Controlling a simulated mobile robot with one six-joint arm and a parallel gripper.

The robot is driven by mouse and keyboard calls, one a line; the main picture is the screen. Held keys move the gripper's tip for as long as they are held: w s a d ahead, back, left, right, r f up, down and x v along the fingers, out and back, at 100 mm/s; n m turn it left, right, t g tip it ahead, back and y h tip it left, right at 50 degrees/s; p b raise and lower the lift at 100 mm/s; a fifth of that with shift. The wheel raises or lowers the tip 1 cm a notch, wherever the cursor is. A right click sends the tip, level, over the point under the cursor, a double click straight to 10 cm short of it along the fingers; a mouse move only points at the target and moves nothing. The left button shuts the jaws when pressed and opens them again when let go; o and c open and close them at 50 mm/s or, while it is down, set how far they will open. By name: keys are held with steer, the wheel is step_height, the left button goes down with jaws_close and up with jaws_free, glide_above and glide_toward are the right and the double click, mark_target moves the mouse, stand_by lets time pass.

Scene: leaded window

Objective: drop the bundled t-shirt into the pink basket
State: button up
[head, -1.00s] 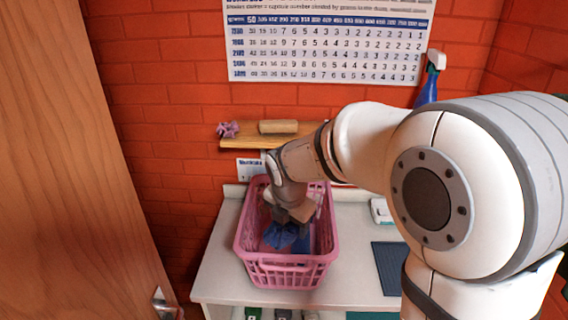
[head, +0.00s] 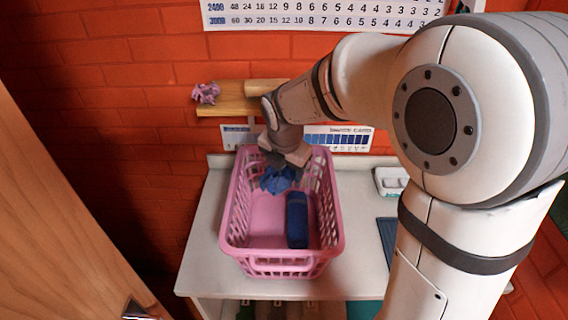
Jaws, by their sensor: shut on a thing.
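The pink basket (head: 283,265) stands on a white counter in the middle of the head view. My gripper (head: 284,160) is over the back part of the basket, pointing down. It is shut on the bundled blue t-shirt (head: 279,180), which hangs below the fingers, inside the basket's outline as seen from here. I cannot tell how far the t-shirt is above the basket floor. A dark blue rolled item (head: 297,220) lies in the basket on the right side. My gripper hides part of the basket's back wall.
A wooden shelf (head: 225,112) with a purple crumpled item (head: 206,93) is on the red brick wall behind. A white box (head: 391,181) stands on the counter (head: 205,250) to the right. A wooden door (head: 60,220) is at the left.

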steer(key=shift+f+b, duration=0.85)
steer(key=shift+f, duration=0.7)
steer(key=o, duration=1.1)
steer(key=shift+s, duration=0.1)
steer(key=shift+r, duration=0.1)
steer(key=v, duration=0.7)
steer(key=shift+s+r+b, duration=0.15)
steer(key=shift+r+b, duration=0.2)
steer(key=shift+r, duration=0.05)
